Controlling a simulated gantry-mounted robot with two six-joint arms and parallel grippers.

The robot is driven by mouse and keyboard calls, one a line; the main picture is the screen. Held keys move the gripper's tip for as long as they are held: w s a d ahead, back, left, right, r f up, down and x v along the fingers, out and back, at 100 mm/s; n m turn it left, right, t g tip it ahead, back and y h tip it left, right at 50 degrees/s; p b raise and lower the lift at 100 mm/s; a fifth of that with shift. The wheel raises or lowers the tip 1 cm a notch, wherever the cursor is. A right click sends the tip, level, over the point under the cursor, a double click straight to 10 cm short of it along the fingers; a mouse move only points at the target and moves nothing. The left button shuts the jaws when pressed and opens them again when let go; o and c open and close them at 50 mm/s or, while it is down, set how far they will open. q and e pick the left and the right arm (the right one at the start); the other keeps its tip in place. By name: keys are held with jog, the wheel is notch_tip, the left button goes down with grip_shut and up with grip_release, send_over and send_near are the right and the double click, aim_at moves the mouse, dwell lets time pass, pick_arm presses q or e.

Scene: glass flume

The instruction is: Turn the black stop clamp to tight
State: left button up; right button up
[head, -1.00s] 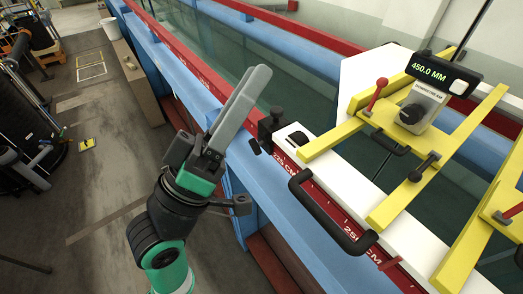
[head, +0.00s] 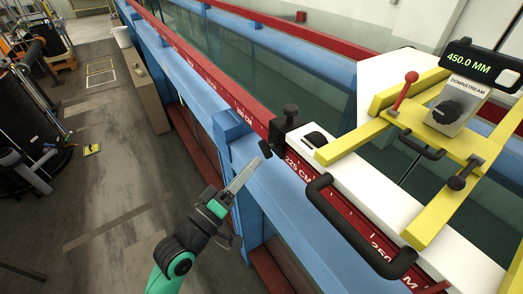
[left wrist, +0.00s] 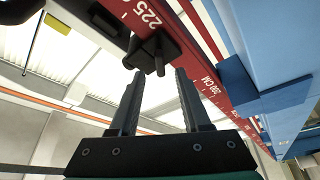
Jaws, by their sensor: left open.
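The black stop clamp (head: 283,127) sits on the red scale rail near the 225 cm mark, with a small black knob or lever (head: 265,149) sticking out on the side towards my left arm. My left gripper (head: 254,164) is just below and short of that knob in the head view, its fingers pointing up at it. In the left wrist view the clamp (left wrist: 158,40) shows beyond the open fingertips (left wrist: 159,73), its dark stub close above the gap between them. Nothing is held. I cannot tell whether the fingers touch the knob. My right gripper is not in view.
The red rail (head: 225,85) runs along the blue flume frame (head: 260,178). A white carriage with a black handle (head: 350,232), yellow bars (head: 430,215) and a display reading 450.0 MM (head: 482,62) stands right of the clamp.

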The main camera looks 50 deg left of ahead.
aim_at(263, 153)
pick_arm(q)
jog(key=x, duration=0.4)
jog(key=shift+w+r, duration=0.1)
jog(key=shift+w, duration=0.25)
grip_shut()
